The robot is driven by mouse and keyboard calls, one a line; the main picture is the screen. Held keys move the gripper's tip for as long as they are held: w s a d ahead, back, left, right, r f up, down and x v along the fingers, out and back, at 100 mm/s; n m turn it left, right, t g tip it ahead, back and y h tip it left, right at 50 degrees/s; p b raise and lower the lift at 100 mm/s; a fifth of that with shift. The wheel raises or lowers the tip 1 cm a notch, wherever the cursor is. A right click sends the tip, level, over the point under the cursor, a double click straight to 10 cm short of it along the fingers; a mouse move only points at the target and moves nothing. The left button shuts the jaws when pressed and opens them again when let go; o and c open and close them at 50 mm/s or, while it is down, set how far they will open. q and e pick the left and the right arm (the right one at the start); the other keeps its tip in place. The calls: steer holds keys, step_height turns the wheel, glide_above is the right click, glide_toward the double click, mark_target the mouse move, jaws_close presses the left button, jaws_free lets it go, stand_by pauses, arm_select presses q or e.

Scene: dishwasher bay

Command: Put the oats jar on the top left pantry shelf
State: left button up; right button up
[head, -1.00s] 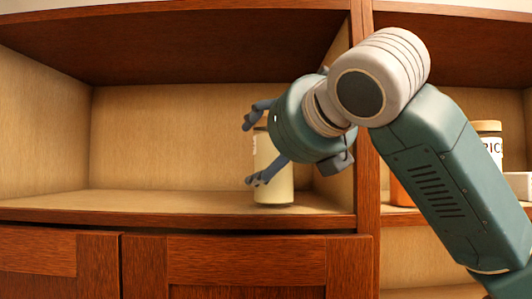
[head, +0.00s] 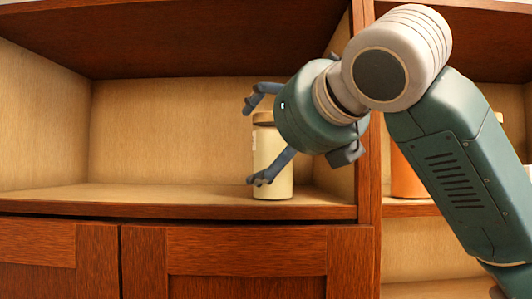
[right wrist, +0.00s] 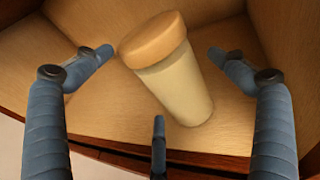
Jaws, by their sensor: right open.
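A pale cream jar (head: 272,160) with a tan lid stands upright on the upper left pantry shelf (head: 190,196), near its right divider. Its label is turned mostly away and I cannot read it. My right gripper (head: 252,143) is open in front of the jar, its fingers spread, and partly hides it. In the right wrist view the jar (right wrist: 177,88) shows between and beyond the open fingers of the right gripper (right wrist: 160,53), with no clear grip on it. My left gripper is not in view.
A wooden divider (head: 367,185) separates this shelf from the right bay, where an orange jar (head: 407,178) stands partly behind my right arm. Closed cabinet doors (head: 245,262) are below. The left and middle of the shelf are bare.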

steer(key=b+v, duration=0.3)
steer(key=v, duration=0.7)
steer(key=shift+b, duration=0.35)
steer(key=shift+s, duration=0.1)
steer(key=shift+f, duration=0.1)
